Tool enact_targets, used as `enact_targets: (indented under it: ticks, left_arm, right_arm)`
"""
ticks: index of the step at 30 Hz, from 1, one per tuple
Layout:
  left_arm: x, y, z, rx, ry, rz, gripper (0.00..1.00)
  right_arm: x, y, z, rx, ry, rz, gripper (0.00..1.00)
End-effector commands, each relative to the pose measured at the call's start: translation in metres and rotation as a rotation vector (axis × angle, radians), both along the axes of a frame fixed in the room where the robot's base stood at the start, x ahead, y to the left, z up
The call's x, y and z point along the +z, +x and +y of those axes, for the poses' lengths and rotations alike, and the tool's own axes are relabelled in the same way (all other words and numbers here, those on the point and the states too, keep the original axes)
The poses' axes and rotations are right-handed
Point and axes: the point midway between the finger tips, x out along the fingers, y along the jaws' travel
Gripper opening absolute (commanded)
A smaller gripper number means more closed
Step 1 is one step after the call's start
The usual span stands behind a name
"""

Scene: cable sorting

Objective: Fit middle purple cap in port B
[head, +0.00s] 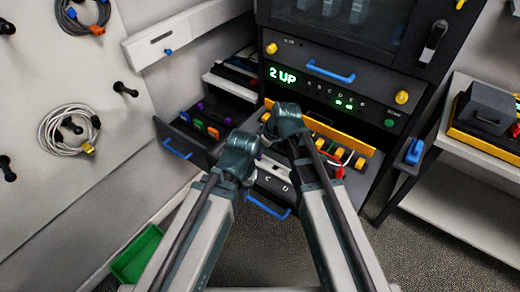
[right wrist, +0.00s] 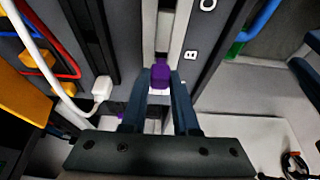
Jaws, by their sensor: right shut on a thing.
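A purple cap (right wrist: 160,75) is held between the fingertips of my right gripper (right wrist: 160,82) in the right wrist view. It sits over a pale strip with a dark slot, beside the label B (right wrist: 190,55). I cannot tell whether the cap touches the strip or has entered a port. In the head view the lettered panel (head: 272,183) shows C and D; B is hidden behind my arms. My left gripper (head: 240,158) is in the head view, left of and lower than the right one, and its fingers are hidden.
An open drawer (head: 183,143) at left holds several coloured caps, purple ones included. A yellow bar (head: 330,134) and several cables with plugs are right of my right wrist. The display (head: 284,76) reads "2 UP".

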Motion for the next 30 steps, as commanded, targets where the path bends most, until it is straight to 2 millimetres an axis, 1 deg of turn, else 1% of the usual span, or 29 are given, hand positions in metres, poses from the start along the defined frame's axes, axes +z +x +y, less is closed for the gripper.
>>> enact_targets:
  ticks: [15,30]
  left_arm:
    - [-0.0098,0.0000,0.0000,0.000,0.000,0.000,0.32]
    - [-0.0098,0.0000,0.0000,0.000,0.000,0.000,0.32]
  right_arm:
    - [-0.0097,0.0000,0.0000,0.000,0.000,0.000,0.00]
    - [-0.0097,0.0001,0.0000,0.000,0.000,0.000,0.00]
